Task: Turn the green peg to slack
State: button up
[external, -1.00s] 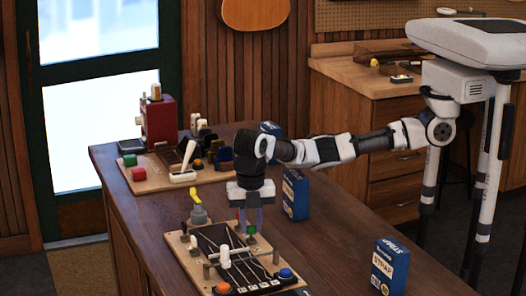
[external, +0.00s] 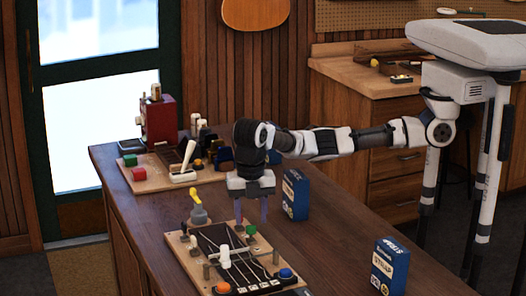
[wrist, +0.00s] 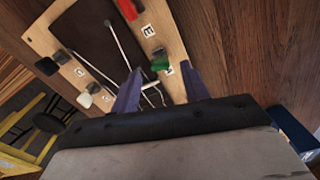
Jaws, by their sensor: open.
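The green peg (external: 251,231) stands at the far edge of the wooden board (external: 176,246) that carries a black plate and strings. In the wrist view the green peg (wrist: 160,65) sits beside small letter labels, between and just beyond my fingertips. My gripper (external: 251,219) is open and empty, pointing down above the peg, its two purple fingers on either side and apart from it. Both fingers also show in the wrist view (wrist: 161,78). Whether the peg stands at slack cannot be read.
The board also carries a white knob (external: 224,256), an orange knob (external: 222,288) and a blue knob (external: 285,274). A yellow-topped grey piece (external: 198,208) stands behind it. Blue strap boxes (external: 295,195) (external: 390,268) stand to the right. Bare tabletop lies between them.

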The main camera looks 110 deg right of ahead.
notch_tip(320, 180, up, 11)
jog(key=shift+r, duration=0.15)
dwell(0.4)
